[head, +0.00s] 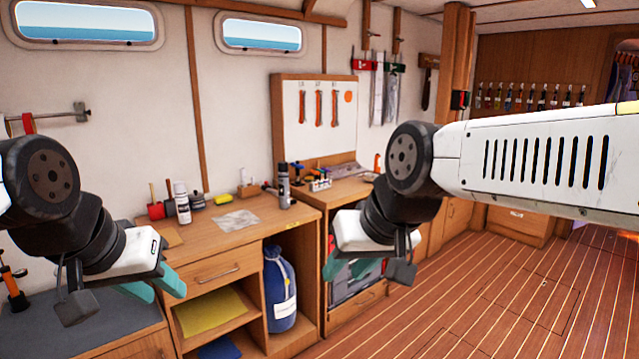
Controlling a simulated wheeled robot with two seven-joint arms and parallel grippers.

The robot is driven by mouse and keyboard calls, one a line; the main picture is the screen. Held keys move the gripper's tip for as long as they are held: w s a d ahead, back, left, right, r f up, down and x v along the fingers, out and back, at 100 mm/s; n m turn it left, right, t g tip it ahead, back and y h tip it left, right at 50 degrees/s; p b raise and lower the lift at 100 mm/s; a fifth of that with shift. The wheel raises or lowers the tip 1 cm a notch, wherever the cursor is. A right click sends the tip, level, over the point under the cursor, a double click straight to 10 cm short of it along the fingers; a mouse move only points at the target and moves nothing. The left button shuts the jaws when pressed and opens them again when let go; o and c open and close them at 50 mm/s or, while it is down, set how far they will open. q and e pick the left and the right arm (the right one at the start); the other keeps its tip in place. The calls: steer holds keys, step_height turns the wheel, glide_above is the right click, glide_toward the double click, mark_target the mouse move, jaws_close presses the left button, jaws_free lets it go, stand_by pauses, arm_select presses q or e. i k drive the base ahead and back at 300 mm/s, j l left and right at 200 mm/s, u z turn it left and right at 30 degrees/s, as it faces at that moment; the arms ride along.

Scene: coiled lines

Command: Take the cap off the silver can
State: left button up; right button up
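A slim grey-silver can (284,188) stands upright near the right end of the wooden workbench. My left gripper (158,290) has teal fingers that look apart. It hangs in front of the bench at lower left, well away from the can. My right gripper (347,268) also has teal fingers apart, with nothing seen between them. It is to the right of the can and lower in the picture, nearer to me, touching nothing that I can see.
A blue bag (280,285) sits on the shelf below. The floor at right is clear.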

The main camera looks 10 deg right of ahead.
mark_target(282, 178)
steer(key=z, duration=0.2)
steer(key=i+j+z, duration=0.1)
steer(key=i+j, duration=0.15)
steer(key=i, duration=0.3)
steer(key=i+j+z, duration=0.15)
steer(key=i+j, duration=0.15)
steer(key=i, duration=0.2)
steer(key=i+j+z, duration=0.1)
steer(key=i+j, duration=0.25)
steer(key=i, duration=0.2)
steer(key=i+j, duration=0.25)
steer(key=i, duration=0.3)
